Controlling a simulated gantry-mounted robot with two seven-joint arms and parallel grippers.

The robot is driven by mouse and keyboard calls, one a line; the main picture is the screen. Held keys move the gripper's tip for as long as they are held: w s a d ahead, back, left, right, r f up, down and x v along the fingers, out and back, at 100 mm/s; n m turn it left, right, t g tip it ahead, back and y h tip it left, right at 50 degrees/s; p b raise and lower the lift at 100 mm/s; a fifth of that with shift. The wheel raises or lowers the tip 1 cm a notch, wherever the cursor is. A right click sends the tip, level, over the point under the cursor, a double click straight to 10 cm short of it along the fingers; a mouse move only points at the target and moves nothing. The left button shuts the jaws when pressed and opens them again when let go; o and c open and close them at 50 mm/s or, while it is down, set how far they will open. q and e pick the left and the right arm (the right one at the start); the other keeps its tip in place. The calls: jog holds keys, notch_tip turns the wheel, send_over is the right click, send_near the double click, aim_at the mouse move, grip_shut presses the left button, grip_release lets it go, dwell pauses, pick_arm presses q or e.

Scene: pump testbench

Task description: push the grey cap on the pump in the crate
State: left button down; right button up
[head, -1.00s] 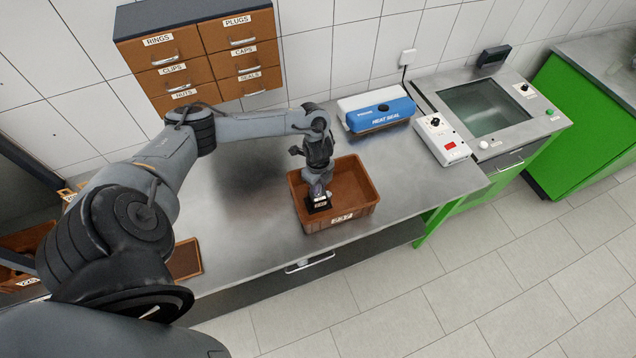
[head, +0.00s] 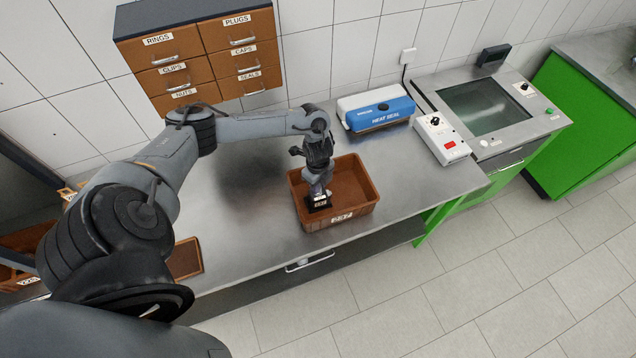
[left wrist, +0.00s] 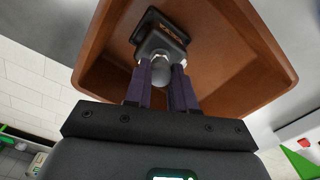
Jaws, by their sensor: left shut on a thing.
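The brown crate (head: 366,208) stands on the steel bench. The pump (head: 319,204), with a dark labelled base and a grey body, is inside at the crate's left front; it also shows in the left wrist view (left wrist: 160,42). My left gripper (head: 318,190) reaches down into the crate over the pump. In the left wrist view its two fingers (left wrist: 161,80) are shut on the rounded grey cap (left wrist: 161,72), which is in line with the pump body and appears to touch it. Whether the cap is fully seated cannot be told. My right gripper is out of view.
A blue heat sealer (head: 376,110) stands behind the crate to the right. A white control box (head: 442,138) and a steel unit with a glass panel (head: 485,107) are further right. Labelled drawers (head: 200,55) hang on the wall.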

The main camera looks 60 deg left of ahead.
pick_arm(q)
jog(key=shift+f, duration=0.15)
dwell(0.8)
jog(key=c, duration=0.9)
grip_release()
jog(key=shift+o, duration=0.6)
jog(key=o, duration=0.8)
jog(key=shift+r, duration=0.2)
jog(key=shift+r+p, duration=0.6)
jog(key=shift+p, duration=0.25)
jog(key=shift+r+p, duration=0.6)
jog(key=shift+r, duration=0.05)
